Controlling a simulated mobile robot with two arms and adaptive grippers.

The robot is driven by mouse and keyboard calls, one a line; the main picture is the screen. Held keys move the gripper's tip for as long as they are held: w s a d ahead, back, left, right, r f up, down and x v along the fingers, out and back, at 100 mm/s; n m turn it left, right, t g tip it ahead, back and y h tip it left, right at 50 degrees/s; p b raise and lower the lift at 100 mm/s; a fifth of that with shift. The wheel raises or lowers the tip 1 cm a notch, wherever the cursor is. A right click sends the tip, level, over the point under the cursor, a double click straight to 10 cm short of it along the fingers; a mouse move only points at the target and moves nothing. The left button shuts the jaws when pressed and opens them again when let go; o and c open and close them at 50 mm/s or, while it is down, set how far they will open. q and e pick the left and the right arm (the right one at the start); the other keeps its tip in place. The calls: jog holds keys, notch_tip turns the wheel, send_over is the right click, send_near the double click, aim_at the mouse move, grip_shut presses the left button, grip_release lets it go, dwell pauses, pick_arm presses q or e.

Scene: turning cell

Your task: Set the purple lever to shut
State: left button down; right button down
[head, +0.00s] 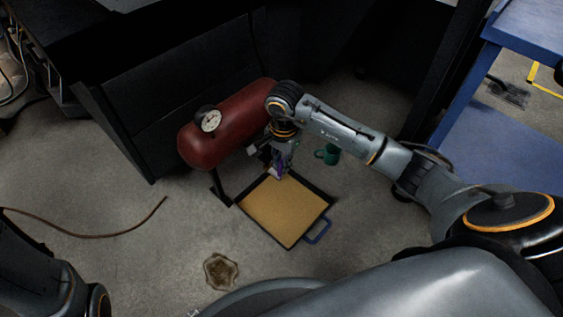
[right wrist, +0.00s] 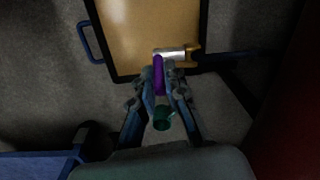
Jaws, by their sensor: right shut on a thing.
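The purple lever (right wrist: 158,75) sits between the fingers of my right gripper (right wrist: 161,82) in the right wrist view. The gripper is shut on it. The lever runs roughly crosswise to a short silvery pipe piece (right wrist: 170,54) with a brass-coloured end. In the head view the lever (head: 280,172) is a small purple patch at the tip of my right gripper (head: 282,166), beside the red tank (head: 232,125) and over the tray's far edge. The fingers hide part of the lever. My left gripper is out of view; only its arm shows at lower left.
A shallow tray with a tan inside (head: 282,210) and blue handle (head: 318,232) lies on the floor. A green mug (head: 331,154) stands right of the gripper. A round gauge (head: 210,121) tops the tank. A brown stain (head: 220,271) and hose (head: 110,234) lie nearby.

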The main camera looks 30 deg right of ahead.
jog(key=shift+d, duration=0.1)
jog(key=shift+w+d+f+g+y+b, duration=0.25)
jog(key=shift+d+f+g+y+b, duration=0.45)
jog(key=shift+y+b, duration=1.25)
jog(key=shift+w+d+f+g+y+b, duration=0.25)
jog(key=shift+d+f+g+y+b, duration=0.75)
jog(key=shift+y, duration=1.5)
jog(key=shift+w+d+f+g+y+b, duration=0.25)
jog(key=shift+f+g+y+b, duration=0.3)
jog(key=shift+y+b, duration=1.5)
jog(key=shift+y, duration=0.5)
jog(key=c, duration=1.4)
grip_release()
jog(key=shift+o, duration=0.2)
jog(key=shift+r, duration=0.1)
notch_tip(320, 180, up, 10)
